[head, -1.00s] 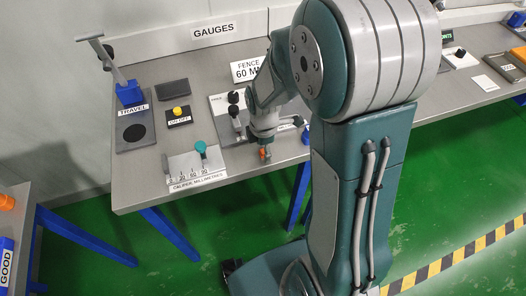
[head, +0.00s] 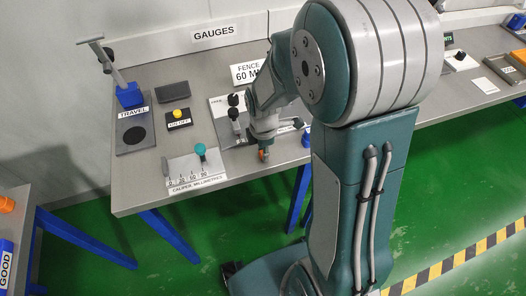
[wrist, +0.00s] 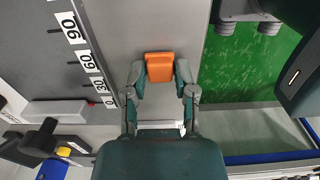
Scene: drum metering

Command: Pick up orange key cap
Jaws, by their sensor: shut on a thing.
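The orange key cap (wrist: 159,67) sits between the fingertips of my gripper (wrist: 159,78) in the wrist view, with a finger against each side. My gripper is shut on it. In the head view the orange key cap (head: 263,153) shows as a small orange patch under my gripper (head: 263,148), near the front edge of the grey table. Whether the cap touches the table or is a little above it, I cannot tell.
The caliper scale (head: 190,172) with its teal knob (head: 200,150) stands left of my gripper. The on/off box with a yellow button (head: 178,114) and the travel plate (head: 134,132) lie farther left. The table's front edge is close, with green floor (head: 240,205) beyond.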

